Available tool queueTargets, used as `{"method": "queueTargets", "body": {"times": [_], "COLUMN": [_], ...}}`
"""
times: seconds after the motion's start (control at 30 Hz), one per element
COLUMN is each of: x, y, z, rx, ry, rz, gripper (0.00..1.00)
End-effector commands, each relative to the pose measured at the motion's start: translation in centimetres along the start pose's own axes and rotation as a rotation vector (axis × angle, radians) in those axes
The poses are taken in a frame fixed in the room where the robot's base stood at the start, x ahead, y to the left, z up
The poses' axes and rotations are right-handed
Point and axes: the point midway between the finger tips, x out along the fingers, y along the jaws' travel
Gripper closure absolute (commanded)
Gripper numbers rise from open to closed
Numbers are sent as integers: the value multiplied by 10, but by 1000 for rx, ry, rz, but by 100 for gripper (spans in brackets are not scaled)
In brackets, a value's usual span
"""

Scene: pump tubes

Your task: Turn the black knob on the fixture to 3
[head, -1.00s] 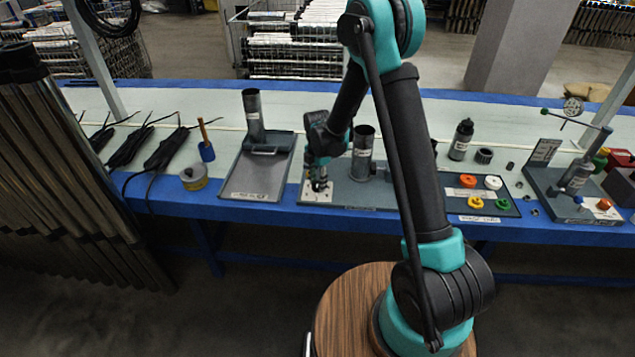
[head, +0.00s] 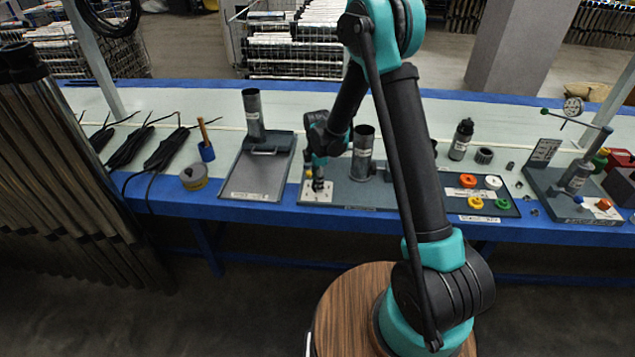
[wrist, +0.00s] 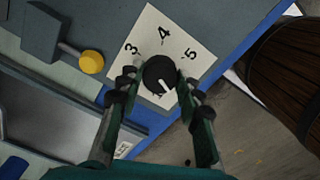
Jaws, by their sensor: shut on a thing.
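The black knob (wrist: 156,72) sits on a white dial plate (wrist: 150,32) marked 3, 4 and 5. The 3 is at the upper left of the knob, the 4 above and the 5 at the upper right. The knob's white pointer mark points down and slightly right, away from these numbers. Other markings below the knob are partly hidden. My gripper (wrist: 158,80) has one finger on each side of the knob and is shut on it. In the head view my gripper (head: 318,183) points down at the plate on the grey fixture (head: 340,194).
A yellow knob (wrist: 91,62) on a rod is left of the plate in the wrist view. A grey upright cylinder (head: 363,155) stands on the fixture.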

Motion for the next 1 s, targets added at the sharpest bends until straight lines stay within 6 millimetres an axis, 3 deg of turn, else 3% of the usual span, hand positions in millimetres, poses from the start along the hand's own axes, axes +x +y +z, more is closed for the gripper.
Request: {"method": "queueTargets", "body": {"times": [1.0], "x": [0], "y": [0], "z": [0], "rx": [964], "ry": [0], "rz": [1], "gripper": [94]}}
